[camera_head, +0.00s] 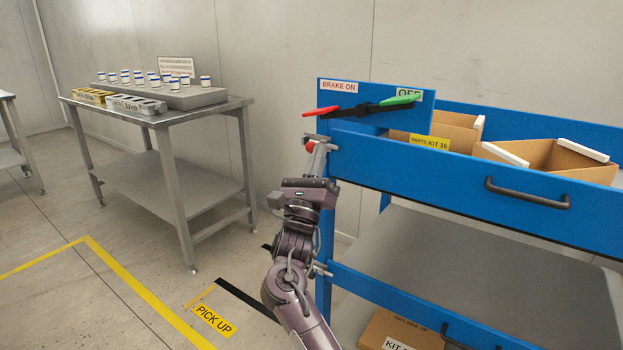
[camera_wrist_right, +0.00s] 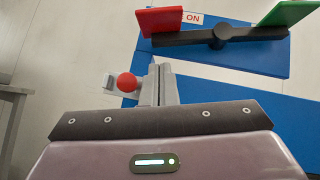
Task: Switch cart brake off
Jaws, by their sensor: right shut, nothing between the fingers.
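The blue cart (camera_head: 470,195) has a brake panel at its near left corner, with a BRAKE ON label (camera_head: 339,87) on the left and an OFF label (camera_head: 408,93) on the right. A black rocker bar (camera_head: 368,108) crosses it, with a red pedal (camera_head: 321,111) at the left end and a green pedal (camera_head: 401,99) at the right. The green end sits higher in the head view. The rocker also shows in the wrist view (camera_wrist_right: 219,36). My right gripper (camera_head: 320,146) is shut and empty, just below the red pedal, apart from it (camera_wrist_right: 158,70). My left gripper is out of view.
A red ball knob (camera_wrist_right: 126,82) is close beside my right fingers. The cart holds cardboard bins (camera_head: 545,157) and has a black handle (camera_head: 528,194). A metal table (camera_head: 165,118) with white-lidded jars stands left. Floor between them is clear.

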